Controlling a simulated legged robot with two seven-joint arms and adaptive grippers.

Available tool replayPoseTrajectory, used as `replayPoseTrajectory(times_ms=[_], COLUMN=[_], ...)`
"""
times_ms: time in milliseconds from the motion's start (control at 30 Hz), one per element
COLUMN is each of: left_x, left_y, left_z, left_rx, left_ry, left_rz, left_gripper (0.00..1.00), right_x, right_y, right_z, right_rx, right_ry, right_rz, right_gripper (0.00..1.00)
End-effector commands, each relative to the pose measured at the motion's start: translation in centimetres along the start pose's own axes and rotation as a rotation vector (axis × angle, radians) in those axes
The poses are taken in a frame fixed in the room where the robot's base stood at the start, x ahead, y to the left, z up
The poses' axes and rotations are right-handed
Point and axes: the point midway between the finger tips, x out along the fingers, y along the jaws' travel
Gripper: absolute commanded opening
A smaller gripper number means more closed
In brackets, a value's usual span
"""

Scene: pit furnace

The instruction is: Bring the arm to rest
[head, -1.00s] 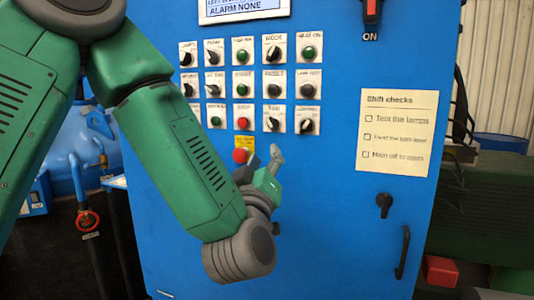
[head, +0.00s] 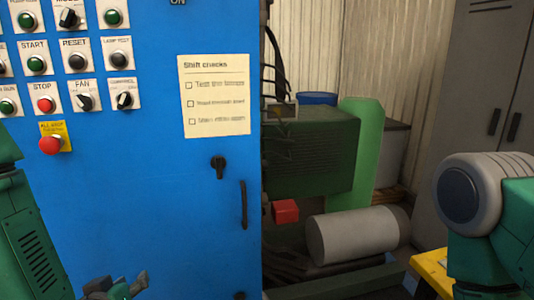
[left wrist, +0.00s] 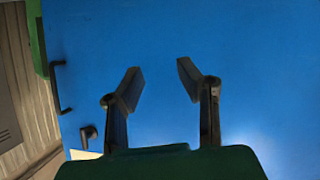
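My left gripper (head: 122,287) shows at the bottom edge of the head view, low in front of the blue control cabinet (head: 150,200). It is below and to the right of the red all-stop button (head: 50,145). In the left wrist view its two fingers (left wrist: 160,75) stand apart with only blue cabinet face between them, so it is open and empty. Part of my left arm (head: 30,240) shows at the left edge. My right arm (head: 480,200) shows at the right edge; its gripper is out of view.
The cabinet carries several knobs and buttons, a shift checks note (head: 215,95), a key lock (head: 218,167) and a dark handle (head: 243,205). Right of it are a green machine (head: 315,150), a grey cylinder (head: 355,235), a red block (head: 285,211) and a grey locker (head: 490,80).

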Motion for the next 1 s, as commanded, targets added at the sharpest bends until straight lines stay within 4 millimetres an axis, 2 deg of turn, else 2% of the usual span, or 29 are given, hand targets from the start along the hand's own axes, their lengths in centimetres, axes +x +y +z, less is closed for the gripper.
replayPoseTrajectory(times_ms=[33, 133, 200, 300, 400, 500, 633, 833, 900, 1000], left_x=[-0.3, -1.7, -3.5, -6.8, -10.1, -12.8, -14.6, -14.8, -14.8, -14.8], left_y=[-0.9, -2.8, -4.4, -6.7, -8.7, -10.2, -11.1, -11.3, -11.2, -11.2], left_z=[4.0, 11.4, 16.2, 22.1, 26.2, 28.7, 30.1, 30.3, 30.3, 30.3], left_rx=[0.042, 0.119, 0.171, 0.241, 0.297, 0.336, 0.361, 0.363, 0.363, 0.363], left_ry=[-0.114, -0.338, -0.496, -0.707, -0.881, -1.003, -1.081, -1.092, -1.092, -1.091], left_rz=[-0.004, -0.01, -0.015, -0.025, -0.034, -0.04, -0.044, -0.045, -0.045, -0.045], left_gripper=[0.31, 0.31, 0.31, 0.31, 0.31, 0.31, 0.31, 0.31, 0.31, 0.31], right_x=[0.0, 0.0, 0.0, 0.0, 0.0, 0.0, 0.0, 0.0, 0.0, 0.0], right_y=[0.0, 0.0, 0.0, 0.0, 0.0, 0.0, 0.0, 0.0, 0.0, 0.0], right_z=[0.0, 0.0, 0.0, 0.0, 0.0, 0.0, 0.0, 0.0, 0.0, 0.0], right_rx=[0.0, 0.0, 0.0, 0.0, 0.0, 0.0, 0.0, 0.0, 0.0, 0.0], right_ry=[0.0, 0.0, 0.0, 0.0, 0.0, 0.0, 0.0, 0.0, 0.0, 0.0], right_rz=[0.0, 0.0, 0.0, 0.0, 0.0, 0.0, 0.0, 0.0, 0.0, 0.0], right_gripper=[0.4, 0.4, 0.4, 0.4, 0.4, 0.4, 0.4, 0.4, 0.34, 0.34])
